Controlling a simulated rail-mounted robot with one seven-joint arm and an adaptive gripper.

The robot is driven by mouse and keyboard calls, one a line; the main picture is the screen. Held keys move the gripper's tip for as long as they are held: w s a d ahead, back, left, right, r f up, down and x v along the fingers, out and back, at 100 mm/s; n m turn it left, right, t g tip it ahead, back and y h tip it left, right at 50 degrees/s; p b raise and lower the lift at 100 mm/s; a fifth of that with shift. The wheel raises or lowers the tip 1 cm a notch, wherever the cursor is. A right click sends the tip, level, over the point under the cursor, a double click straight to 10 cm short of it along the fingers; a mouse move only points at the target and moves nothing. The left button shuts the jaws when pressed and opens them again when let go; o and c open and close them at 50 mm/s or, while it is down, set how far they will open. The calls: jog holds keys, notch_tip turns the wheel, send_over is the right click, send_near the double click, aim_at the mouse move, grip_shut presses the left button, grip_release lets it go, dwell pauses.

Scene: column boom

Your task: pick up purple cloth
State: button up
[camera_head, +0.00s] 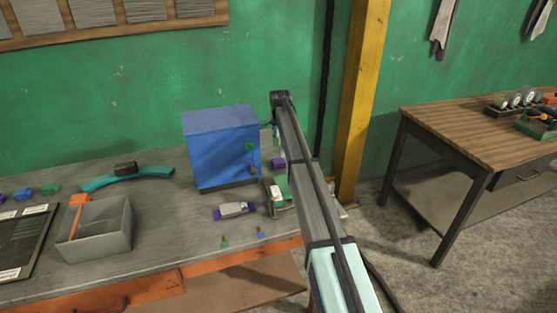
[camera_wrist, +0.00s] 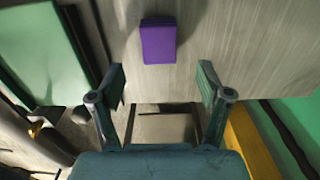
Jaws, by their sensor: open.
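The purple cloth (camera_wrist: 158,41) shows in the wrist view as a small, neat rectangle lying on the grey bench top (camera_wrist: 225,40). It sits just beyond my fingertips, a little left of the midline between them. In the head view, the purple cloth (camera_head: 278,164) is a small purple shape on the bench, right of the blue cabinet and left of my arm. My gripper (camera_wrist: 161,78) is open, with its two fingers wide apart and nothing between them. In the head view my arm hides most of the gripper.
The blue cabinet (camera_head: 221,150) stands close left of the cloth. A green-topped thing (camera_head: 279,188) is in front of it. A grey object with purple ends (camera_head: 234,210) lies nearby. A grey bin (camera_head: 98,236) stands further left. A yellow post (camera_head: 360,100) rises behind on the right.

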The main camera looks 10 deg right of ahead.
aim_at(280, 160)
jog(key=shift+f+p, duration=0.8)
jog(key=shift+f, duration=2.45)
jog(key=shift+s, duration=0.1)
jog(key=c, duration=1.2)
